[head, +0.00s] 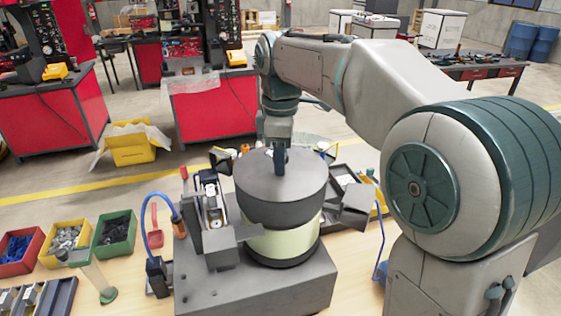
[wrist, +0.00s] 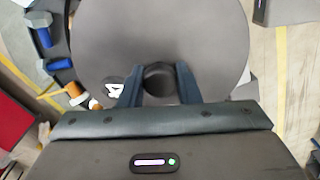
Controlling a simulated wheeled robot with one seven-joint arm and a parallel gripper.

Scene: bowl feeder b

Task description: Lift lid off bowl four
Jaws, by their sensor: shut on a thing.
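The round dark grey lid (head: 265,180) of bowl four is at the top of the feeder in the head view. In the wrist view the lid (wrist: 160,40) fills the upper middle, with a white 4 on it and a dark round knob (wrist: 158,78) near its lower edge. My gripper (head: 281,165) points down at the middle of the lid. In the wrist view my gripper (wrist: 158,85) has its two fingers on either side of the knob, shut on it. The pale green feeder drum (head: 283,245) is below the lid. I cannot tell whether a gap separates lid and bowl.
The drum stands on a grey base plate (head: 255,290) on a wooden table. Grey feeder units (head: 212,215) flank it closely. Red, yellow and green part bins (head: 115,232) are at the left.

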